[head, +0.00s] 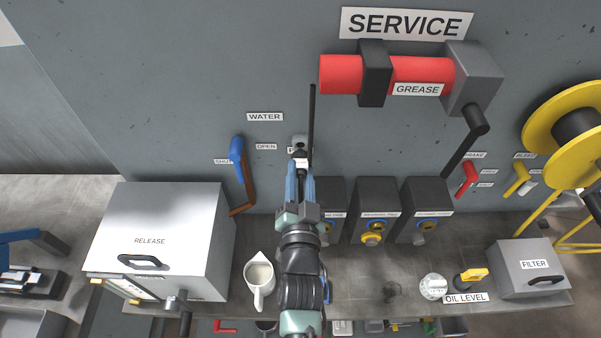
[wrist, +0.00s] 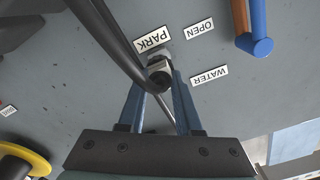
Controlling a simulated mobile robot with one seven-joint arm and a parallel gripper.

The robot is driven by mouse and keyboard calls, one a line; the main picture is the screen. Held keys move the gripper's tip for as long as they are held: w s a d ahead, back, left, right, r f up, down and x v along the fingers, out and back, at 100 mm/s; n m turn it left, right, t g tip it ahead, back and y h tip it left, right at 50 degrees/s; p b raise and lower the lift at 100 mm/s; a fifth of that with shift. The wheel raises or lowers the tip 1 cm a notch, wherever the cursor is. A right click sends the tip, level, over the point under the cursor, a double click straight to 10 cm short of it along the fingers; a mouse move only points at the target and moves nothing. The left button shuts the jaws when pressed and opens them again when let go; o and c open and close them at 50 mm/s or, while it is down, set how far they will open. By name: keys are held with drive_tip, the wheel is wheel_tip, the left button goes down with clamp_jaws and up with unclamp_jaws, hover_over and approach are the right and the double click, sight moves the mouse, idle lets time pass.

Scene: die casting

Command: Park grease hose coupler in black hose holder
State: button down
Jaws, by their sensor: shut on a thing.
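My gripper (head: 300,172) reaches up to the wall panel below the SERVICE sign. Its two blue fingers are shut on the grease hose coupler (head: 301,163), a small light piece with a dark end. In the wrist view the coupler (wrist: 160,72) sits between the fingertips (wrist: 160,84), right at the PARK label (wrist: 153,39). The black hose (wrist: 110,40) curves in from the upper left and hides part of it. In the head view the hose (head: 312,115) stands upright beside the gripper. A small grey-black fitting (head: 299,142) shows just above the coupler; I cannot tell whether they touch or whether it is the holder.
A blue-handled water valve (head: 237,152) is close on the left. The red grease unit (head: 340,74) is above right. Several dark boxes (head: 376,208) stand right of my arm. A white jug (head: 260,278) and a grey RELEASE box (head: 155,225) are lower left.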

drive_tip(key=shift+w, duration=1.4)
drive_tip(key=c, duration=0.5)
unclamp_jaws()
drive_tip(key=s+b, duration=0.3)
drive_tip(key=s, duration=1)
